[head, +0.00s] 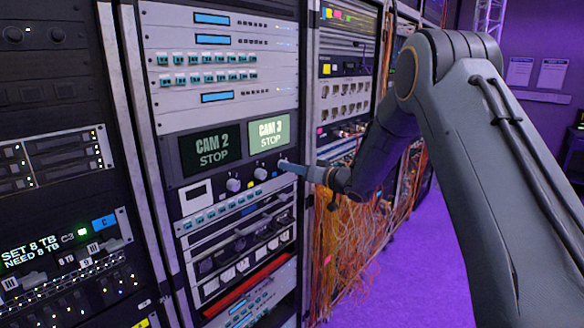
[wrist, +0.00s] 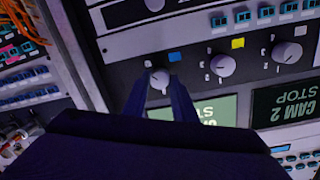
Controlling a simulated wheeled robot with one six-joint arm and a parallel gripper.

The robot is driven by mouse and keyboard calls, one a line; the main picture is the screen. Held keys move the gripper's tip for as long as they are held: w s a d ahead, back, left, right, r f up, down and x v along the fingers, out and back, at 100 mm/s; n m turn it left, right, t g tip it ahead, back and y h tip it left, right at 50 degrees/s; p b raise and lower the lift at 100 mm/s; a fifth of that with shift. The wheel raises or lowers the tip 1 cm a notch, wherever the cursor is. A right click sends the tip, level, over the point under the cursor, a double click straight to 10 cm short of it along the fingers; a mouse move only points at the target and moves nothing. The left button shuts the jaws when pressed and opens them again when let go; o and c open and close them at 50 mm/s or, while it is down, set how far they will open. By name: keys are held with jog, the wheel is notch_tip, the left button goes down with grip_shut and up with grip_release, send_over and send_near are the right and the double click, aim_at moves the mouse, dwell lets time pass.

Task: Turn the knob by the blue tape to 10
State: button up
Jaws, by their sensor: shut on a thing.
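The knob by the blue tape (wrist: 159,77) is a round grey-white dial on a dark panel. The blue tape (wrist: 176,56) is a small square beside it in the wrist view, which shows the panel upside down. My gripper (wrist: 163,88) has one finger on each side of this knob and is shut on it. In the head view my gripper (head: 287,167) reaches the panel from the right and hides most of the knob. The scale marks around the knob are too small and partly covered, so I cannot read its setting.
Two similar knobs sit beside it: a middle one (wrist: 223,65) near yellow tape (wrist: 238,43) and an outer one (wrist: 286,51). The CAM 3 screen (head: 268,133) and CAM 2 screen (head: 210,148) are above the knobs. Orange cables (head: 345,250) hang to the right.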

jog(key=shift+m+p, duration=0.3)
jog(key=shift+m, duration=0.8)
jog(key=o, duration=1)
jog(key=shift+o, duration=0.2)
jog(key=b+v, duration=0.2)
jog(key=v, duration=0.5)
jog(key=shift+s+d, duration=0.2)
jog(key=shift+d, duration=0.15)
